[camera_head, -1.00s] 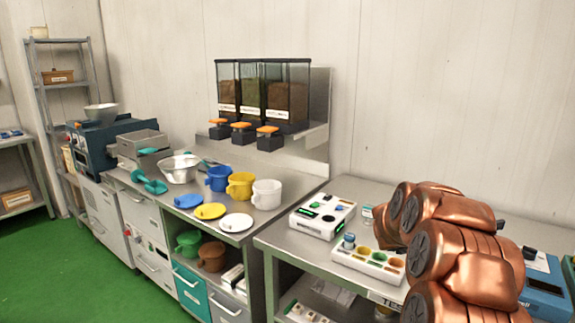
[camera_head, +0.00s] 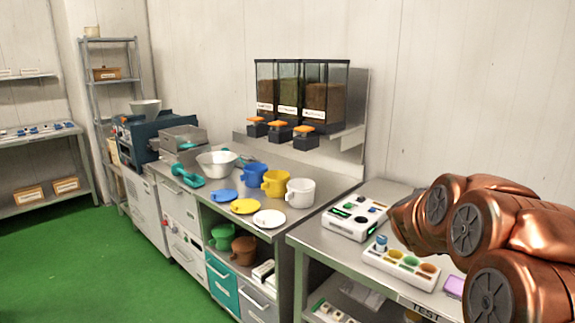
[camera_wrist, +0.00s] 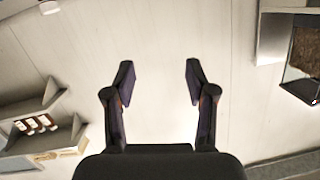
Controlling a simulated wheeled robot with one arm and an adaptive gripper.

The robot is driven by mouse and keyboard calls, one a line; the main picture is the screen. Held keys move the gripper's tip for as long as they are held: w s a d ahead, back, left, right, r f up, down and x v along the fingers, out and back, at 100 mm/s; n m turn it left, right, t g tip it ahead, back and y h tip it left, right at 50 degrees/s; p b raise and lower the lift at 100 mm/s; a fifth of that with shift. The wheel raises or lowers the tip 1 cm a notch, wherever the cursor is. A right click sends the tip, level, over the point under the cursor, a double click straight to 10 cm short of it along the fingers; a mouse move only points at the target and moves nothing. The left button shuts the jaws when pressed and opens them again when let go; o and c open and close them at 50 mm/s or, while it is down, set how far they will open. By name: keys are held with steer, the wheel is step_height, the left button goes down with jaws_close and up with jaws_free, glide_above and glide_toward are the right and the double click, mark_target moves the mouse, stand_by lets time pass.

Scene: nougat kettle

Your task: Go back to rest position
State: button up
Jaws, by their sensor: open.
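My gripper (camera_wrist: 157,85) shows in the wrist view with its two dark fingers spread apart and nothing between them. It faces a bare pale wall panel. In the head view my copper arm is folded at the right, in front of the test table, and the gripper itself is not visible there.
A steel counter (camera_head: 322,199) holds a blue cup (camera_head: 253,175), a yellow cup (camera_head: 276,183), a white cup (camera_head: 300,192), lids and a metal bowl (camera_head: 216,164). Dispensers (camera_head: 302,90) hang above. A test table (camera_head: 318,243) stands close to my arm. Green floor (camera_head: 100,260) is open at left.

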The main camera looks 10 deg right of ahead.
steer(key=a+f+n+t+y, duration=0.2)
steer(key=a+n+y, duration=0.5)
steer(key=a, duration=1.2)
steer(key=s+a+f+n+g+y, duration=0.2)
steer(key=s+a+f+g+y, duration=0.3)
steer(key=s+a, duration=0.7)
steer(key=s+a+f+n+g+y, duration=0.1)
steer(key=s+a+f+g, duration=0.1)
steer(key=s, duration=0.4)
steer(key=s+a+f+n+g, duration=0.1)
steer(key=s+a+f+g, duration=0.15)
steer(key=s, duration=0.35)
steer(key=s+d+f+g+h, duration=0.1)
steer(key=s+d+g, duration=0.1)
steer(key=s, duration=0.8)
steer(key=s+d+f+g, duration=0.1)
steer(key=s+d+g, duration=0.1)
steer(key=s, duration=0.8)
steer(key=shift+f+n+g+h+p, duration=0.3)
steer(key=shift+f+g+h+p, duration=0.1)
steer(key=shift+g, duration=0.15)
steer(key=shift+a, duration=0.1)
steer(key=shift+c, duration=1.4)
